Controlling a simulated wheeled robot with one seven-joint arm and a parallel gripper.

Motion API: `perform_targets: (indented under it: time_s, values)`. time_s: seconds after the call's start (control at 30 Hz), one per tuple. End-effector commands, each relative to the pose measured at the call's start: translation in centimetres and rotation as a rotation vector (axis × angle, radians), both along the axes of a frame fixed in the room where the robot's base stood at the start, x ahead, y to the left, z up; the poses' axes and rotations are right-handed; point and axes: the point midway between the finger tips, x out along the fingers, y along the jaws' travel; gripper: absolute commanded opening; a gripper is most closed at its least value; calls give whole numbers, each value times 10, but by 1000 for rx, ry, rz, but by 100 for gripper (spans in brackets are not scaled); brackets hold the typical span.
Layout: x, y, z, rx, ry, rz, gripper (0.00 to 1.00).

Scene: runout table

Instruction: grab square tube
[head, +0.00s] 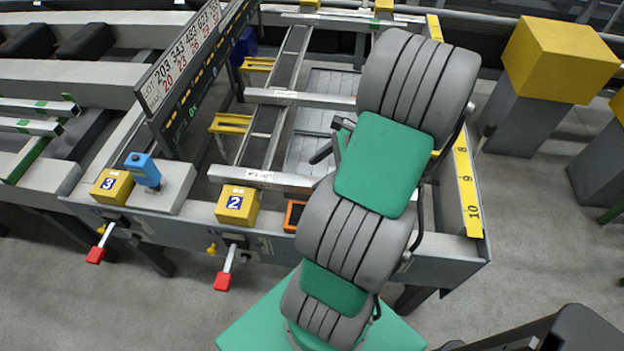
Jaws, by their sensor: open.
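Two pale metal bars that look like square tubes lie crosswise on the runout table (150,222) in the head view. The nearer bar (230,176) carries a small label and its right end runs behind my arm. The farther bar (320,101) also has a label and passes behind my arm. I cannot tell which one the task means. My gripper (326,143) is mostly hidden behind my arm. Only dark and grey parts show at the arm's left side, above the table between the bars. It is open, and no tube shows in it.
Yellow blocks marked 3 (111,187) and 2 (237,206), a blue device (143,170) and red-handled levers (223,281) line the front edge. A lot sign (180,60) stands at left. A yellow scale (467,180) edges the right side. Yellow-topped posts (556,60) stand beyond it.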

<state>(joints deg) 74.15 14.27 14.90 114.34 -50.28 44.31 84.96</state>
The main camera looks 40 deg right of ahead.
Motion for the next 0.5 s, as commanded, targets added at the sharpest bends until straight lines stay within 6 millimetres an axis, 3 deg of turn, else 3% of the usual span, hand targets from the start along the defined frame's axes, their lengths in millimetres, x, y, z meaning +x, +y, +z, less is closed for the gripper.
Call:
perform_targets:
  time_s: [0.03, 0.17, 0.5]
  values:
    - [-12, -13, -1, 69, 0, -103, 62]
    - [-23, -26, -6, 166, -3, -238, 62]
    - [3, -3, -38, 179, 0, -248, 62]
